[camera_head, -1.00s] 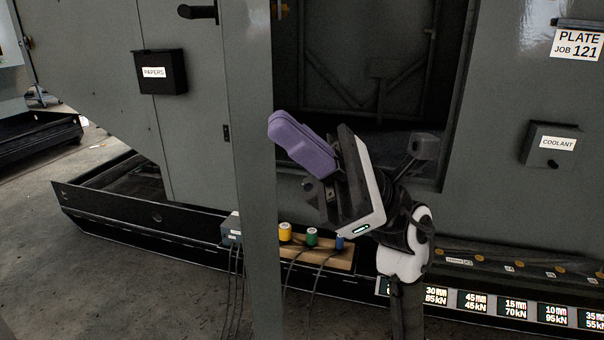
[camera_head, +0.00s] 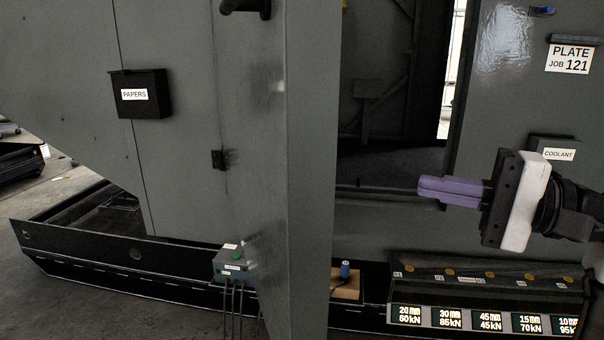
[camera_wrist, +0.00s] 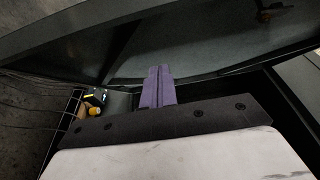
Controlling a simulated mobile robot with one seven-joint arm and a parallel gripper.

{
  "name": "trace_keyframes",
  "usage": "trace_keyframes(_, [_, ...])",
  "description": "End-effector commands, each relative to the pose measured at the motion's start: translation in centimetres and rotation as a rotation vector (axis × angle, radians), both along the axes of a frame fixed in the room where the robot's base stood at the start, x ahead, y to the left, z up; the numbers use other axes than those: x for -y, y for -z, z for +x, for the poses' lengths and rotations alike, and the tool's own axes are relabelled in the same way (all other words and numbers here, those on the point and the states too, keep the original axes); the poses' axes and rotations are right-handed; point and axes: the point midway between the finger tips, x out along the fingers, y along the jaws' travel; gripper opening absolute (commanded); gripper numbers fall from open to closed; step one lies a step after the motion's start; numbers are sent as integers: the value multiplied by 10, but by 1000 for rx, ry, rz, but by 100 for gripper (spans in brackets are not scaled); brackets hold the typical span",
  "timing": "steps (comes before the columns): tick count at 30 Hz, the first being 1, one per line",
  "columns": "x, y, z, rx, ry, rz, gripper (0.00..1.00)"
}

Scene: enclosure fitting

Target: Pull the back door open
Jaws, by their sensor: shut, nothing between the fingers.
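A grey door (camera_head: 255,190) stands out from the enclosure towards me, its outer face and near edge showing. Its black handle (camera_head: 245,6) is cut by the top of the head view. A hinge (camera_head: 218,160) shows at its left. Right of the door is an opening with a braced dark panel (camera_head: 385,75) deep inside. I cannot tell which of these is the back door. My gripper (camera_head: 422,190) is shut and empty, purple fingers pointing left in front of the opening, apart from the door edge in the picture. The fingers also show in the wrist view (camera_wrist: 158,72), below a grey panel (camera_wrist: 200,45).
A PAPERS box (camera_head: 140,94) hangs left; a COOLANT box (camera_head: 556,152) is behind my wrist. A grey cabled box (camera_head: 231,265) and a wooden block with a blue-topped peg (camera_head: 346,270) sit low by the door. Display plates (camera_head: 450,319) line the lower right.

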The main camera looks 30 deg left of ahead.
Motion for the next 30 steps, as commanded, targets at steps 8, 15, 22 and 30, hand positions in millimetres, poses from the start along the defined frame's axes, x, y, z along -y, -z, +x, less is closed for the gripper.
trace_keyframes(8, [-6,0,1,6,5,-6,0])
trace_keyframes(15, [-50,-1,-1,7,1,-5,0])
trace_keyframes(22, [-99,-1,-1,6,2,-5,0])
trace_keyframes(30, [-123,0,-25,6,5,-4,0])
